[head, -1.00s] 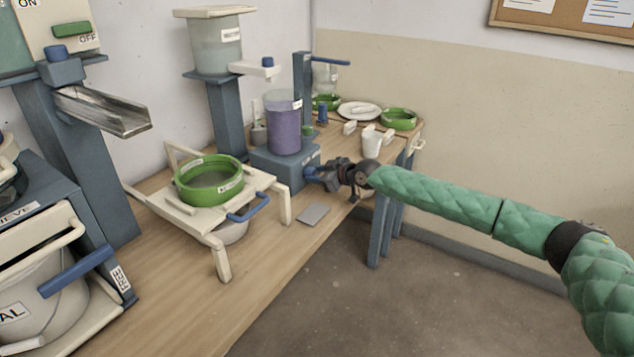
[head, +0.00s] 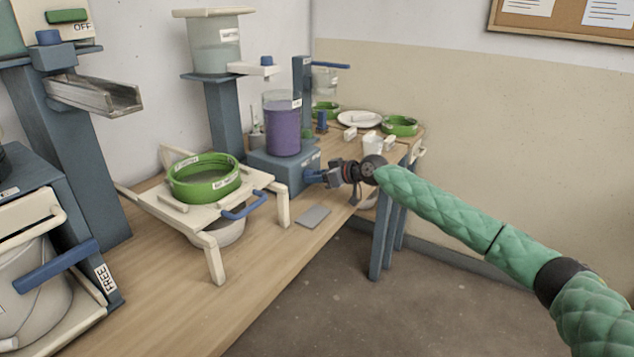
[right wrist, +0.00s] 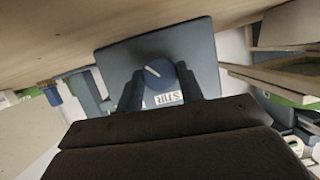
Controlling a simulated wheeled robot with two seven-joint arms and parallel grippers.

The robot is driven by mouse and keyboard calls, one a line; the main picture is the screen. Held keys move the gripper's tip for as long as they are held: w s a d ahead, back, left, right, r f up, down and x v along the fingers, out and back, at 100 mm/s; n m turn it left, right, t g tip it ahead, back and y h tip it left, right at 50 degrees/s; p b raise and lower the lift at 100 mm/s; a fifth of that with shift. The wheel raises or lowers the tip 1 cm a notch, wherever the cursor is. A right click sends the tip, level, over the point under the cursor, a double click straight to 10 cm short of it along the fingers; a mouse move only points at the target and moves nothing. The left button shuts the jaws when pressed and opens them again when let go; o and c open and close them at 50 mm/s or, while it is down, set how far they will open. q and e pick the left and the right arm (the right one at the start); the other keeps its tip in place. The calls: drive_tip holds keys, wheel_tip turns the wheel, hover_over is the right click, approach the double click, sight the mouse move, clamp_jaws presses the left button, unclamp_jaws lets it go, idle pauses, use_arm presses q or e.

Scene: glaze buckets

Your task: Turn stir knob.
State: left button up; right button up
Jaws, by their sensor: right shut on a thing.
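The stir knob (right wrist: 160,76) is a blue round knob with a white line mark, beside a "STIR" label (right wrist: 168,97). It sits on the front of the blue-grey stirrer base (head: 268,170). A clear container of purple liquid (head: 282,128) stands on that base. My right gripper (head: 322,177) reaches in from the right and is shut on the knob. In the right wrist view its two dark fingers (right wrist: 170,90) stand on either side of the knob. In the head view the knob is mostly hidden by the gripper. My left gripper is not in view.
A white stand with a green sieve (head: 205,178) stands left of the stirrer. A grey flat piece (head: 314,216) lies near the table's front edge. Green rings, a white plate (head: 360,119) and a white cup (head: 372,142) are farther back. The floor in front is clear.

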drive_tip(key=m+g+y, duration=0.1)
drive_tip(key=m, duration=0.2)
drive_tip(key=shift+w+f+g, duration=0.1)
drive_tip(key=shift+f+g, duration=0.05)
drive_tip(key=shift+g, duration=0.15)
drive_tip(key=m+y, duration=0.1)
drive_tip(key=m, duration=0.1)
drive_tip(key=m+g+y, duration=0.1)
drive_tip(key=shift+w+d+m, duration=0.15)
drive_tip(key=shift+d+m, duration=0.05)
drive_tip(key=shift+m, duration=0.2)
idle(0.4)
drive_tip(key=o, duration=1)
drive_tip(key=shift+v, duration=3.85)
drive_tip(key=shift+f, duration=0.1)
